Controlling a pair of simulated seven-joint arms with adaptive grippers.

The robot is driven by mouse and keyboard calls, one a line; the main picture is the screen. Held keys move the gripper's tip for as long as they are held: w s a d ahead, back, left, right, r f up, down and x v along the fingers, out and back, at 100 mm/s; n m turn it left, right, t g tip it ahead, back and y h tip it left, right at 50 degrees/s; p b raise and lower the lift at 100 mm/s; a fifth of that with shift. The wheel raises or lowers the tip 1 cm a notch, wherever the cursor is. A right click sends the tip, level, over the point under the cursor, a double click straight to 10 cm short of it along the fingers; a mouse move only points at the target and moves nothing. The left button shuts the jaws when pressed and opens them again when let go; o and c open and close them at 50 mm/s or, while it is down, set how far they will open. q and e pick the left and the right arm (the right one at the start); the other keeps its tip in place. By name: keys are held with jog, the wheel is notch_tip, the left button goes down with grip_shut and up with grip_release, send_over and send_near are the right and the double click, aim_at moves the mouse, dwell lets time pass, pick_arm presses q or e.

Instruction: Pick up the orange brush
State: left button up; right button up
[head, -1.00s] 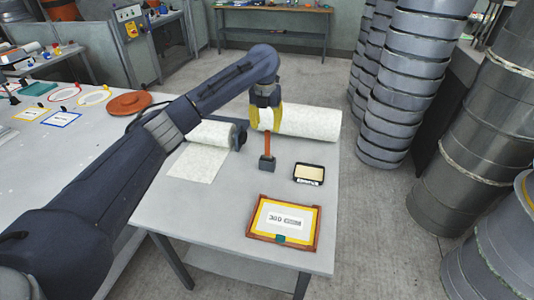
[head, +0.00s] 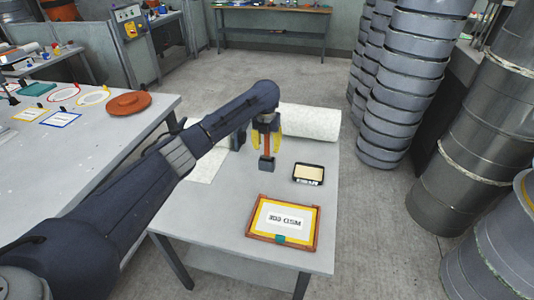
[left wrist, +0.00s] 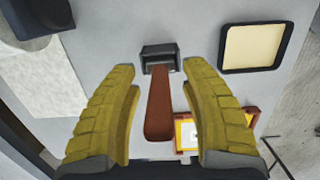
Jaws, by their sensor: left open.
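The orange brush (head: 267,146) stands on the small table with its handle up and its dark block-like head (head: 266,164) on the tabletop. In the left wrist view the brush handle (left wrist: 160,104) lies between the two yellow fingers. My left gripper (head: 267,136) is open around the upper handle. In the left wrist view the left gripper (left wrist: 165,115) shows a gap on both sides of the handle, with neither finger touching it. My right gripper is not in view.
A black-rimmed tray (head: 308,173) lies right of the brush, and an orange-framed sign (head: 284,224) lies in front. A white roll (head: 310,122) is behind. Another white roll or sheet (head: 205,166) is at the left, partly hidden by my arm. Stacked grey drums (head: 400,90) stand right of the table.

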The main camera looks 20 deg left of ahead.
pick_arm(q)
jog(key=shift+w+f, duration=0.1)
jog(key=shift+f, duration=0.55)
jog(key=shift+c, duration=0.4)
grip_shut()
